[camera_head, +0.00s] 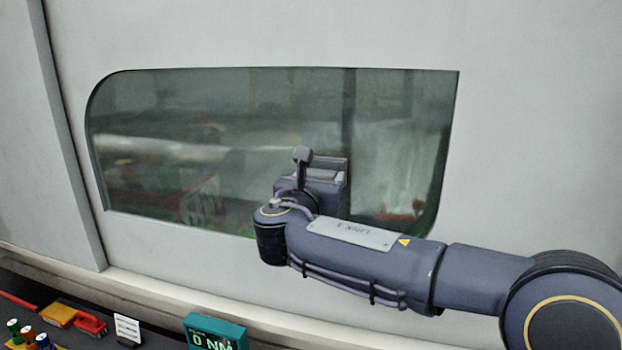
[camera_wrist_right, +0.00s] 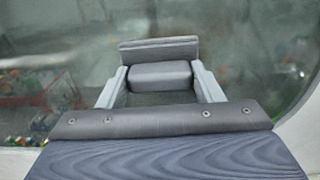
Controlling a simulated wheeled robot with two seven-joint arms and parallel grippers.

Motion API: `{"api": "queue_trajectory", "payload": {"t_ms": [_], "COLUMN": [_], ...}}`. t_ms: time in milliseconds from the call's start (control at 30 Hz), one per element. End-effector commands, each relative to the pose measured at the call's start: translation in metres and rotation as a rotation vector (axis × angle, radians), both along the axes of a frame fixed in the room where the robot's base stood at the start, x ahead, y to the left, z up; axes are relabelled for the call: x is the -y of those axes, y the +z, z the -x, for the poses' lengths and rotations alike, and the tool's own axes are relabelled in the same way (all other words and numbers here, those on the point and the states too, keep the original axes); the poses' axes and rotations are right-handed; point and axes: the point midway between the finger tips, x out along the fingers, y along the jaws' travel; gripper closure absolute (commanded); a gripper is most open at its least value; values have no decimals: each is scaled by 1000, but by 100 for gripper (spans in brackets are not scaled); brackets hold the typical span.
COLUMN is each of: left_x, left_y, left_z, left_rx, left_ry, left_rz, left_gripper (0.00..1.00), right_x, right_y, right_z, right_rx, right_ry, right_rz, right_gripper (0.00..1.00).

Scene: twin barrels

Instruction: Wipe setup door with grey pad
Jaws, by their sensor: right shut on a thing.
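The setup door is a pale grey panel (camera_head: 270,35) with a wide window (camera_head: 230,110) of dark, reflective glass. The glass also fills the background of the right wrist view (camera_wrist_right: 60,70). My right gripper (camera_wrist_right: 160,82) is shut on the grey pad (camera_wrist_right: 160,75), with one finger on each side of its block. The pad's flat strip faces the glass at the window's lower middle-right. I cannot tell whether it touches the glass. In the head view my right wrist hides most of the pad. My left gripper is not in view.
A ledge (camera_head: 200,308) runs below the door. At the lower left are a teal display reading "0 NM" (camera_head: 215,333), a white card (camera_head: 127,328), a red item (camera_head: 90,323), a yellow-orange block (camera_head: 58,315) and several small coloured cylinders (camera_head: 28,334). The upper door face is clear.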

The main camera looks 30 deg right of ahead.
Motion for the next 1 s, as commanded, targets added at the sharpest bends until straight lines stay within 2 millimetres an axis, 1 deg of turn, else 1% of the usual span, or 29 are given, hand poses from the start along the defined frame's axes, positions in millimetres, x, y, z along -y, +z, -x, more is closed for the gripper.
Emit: {"api": "queue_trajectory", "payload": {"t_ms": [200, 467, 800, 1000], "left_x": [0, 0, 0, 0], "left_y": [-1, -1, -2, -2], "left_z": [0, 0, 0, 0], "left_rx": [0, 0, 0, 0], "left_ry": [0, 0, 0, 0], "left_rz": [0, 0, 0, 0], "left_gripper": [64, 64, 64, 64], "right_x": [14, 20, 38, 40], "right_y": [0, 0, 0, 0], "right_z": [13, 20, 42, 45], "right_rx": [-1, 0, 1, 0], "right_ry": [-2, -2, -3, -2], "right_rz": [-1, -1, -1, 0], "right_gripper": [59, 59, 59, 59]}}
